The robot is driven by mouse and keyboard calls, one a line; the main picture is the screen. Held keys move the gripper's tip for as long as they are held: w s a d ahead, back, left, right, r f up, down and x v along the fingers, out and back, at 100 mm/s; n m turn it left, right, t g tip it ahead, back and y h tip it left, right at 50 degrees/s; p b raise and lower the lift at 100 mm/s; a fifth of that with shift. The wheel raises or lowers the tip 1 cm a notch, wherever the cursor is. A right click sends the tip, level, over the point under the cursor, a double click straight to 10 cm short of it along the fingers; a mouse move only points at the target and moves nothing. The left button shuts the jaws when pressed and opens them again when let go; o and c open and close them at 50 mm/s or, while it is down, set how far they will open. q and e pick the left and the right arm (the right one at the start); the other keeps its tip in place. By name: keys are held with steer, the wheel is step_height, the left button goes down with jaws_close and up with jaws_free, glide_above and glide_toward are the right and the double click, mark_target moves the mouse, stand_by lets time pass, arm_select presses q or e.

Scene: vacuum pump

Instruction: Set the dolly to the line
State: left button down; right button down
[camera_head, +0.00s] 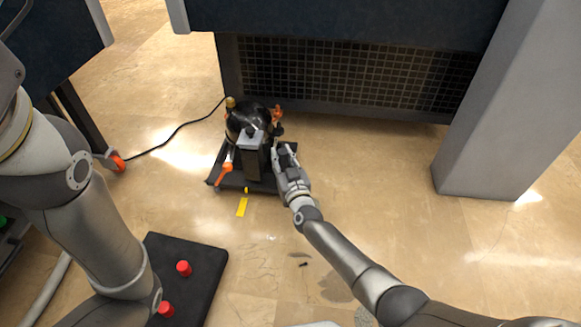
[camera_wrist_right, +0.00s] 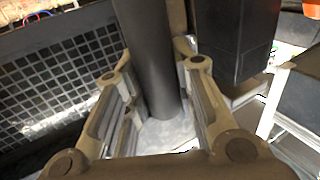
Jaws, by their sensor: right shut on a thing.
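The dolly (camera_head: 264,187) is a low dark platform on the floor, carrying a black vacuum pump (camera_head: 240,119) with orange parts. A short yellow line (camera_head: 242,207) is on the floor just in front of the dolly's near edge. A small yellow mark (camera_head: 247,190) at that edge appears close above the line, with a small gap. My right gripper (camera_head: 284,158) is at the dolly's right side. In the right wrist view its fingers (camera_wrist_right: 157,75) are shut around a dark upright post (camera_wrist_right: 148,50). My left gripper is out of view.
A dark bench with a mesh panel (camera_head: 350,70) stands behind the dolly, and a grey pillar (camera_head: 500,110) at right. A black cable (camera_head: 180,128) runs left from the pump. A black mat (camera_head: 205,265) with red knobs lies front left. Floor right of the dolly is mostly clear.

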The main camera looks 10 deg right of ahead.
steer(key=shift+w+a, duration=0.15)
steer(key=shift+a, duration=0.5)
steer(key=c, duration=1.4)
jaws_free()
steer(key=shift+o, duration=1.2)
steer(key=shift+d, duration=0.1)
steer(key=shift+d, duration=0.1)
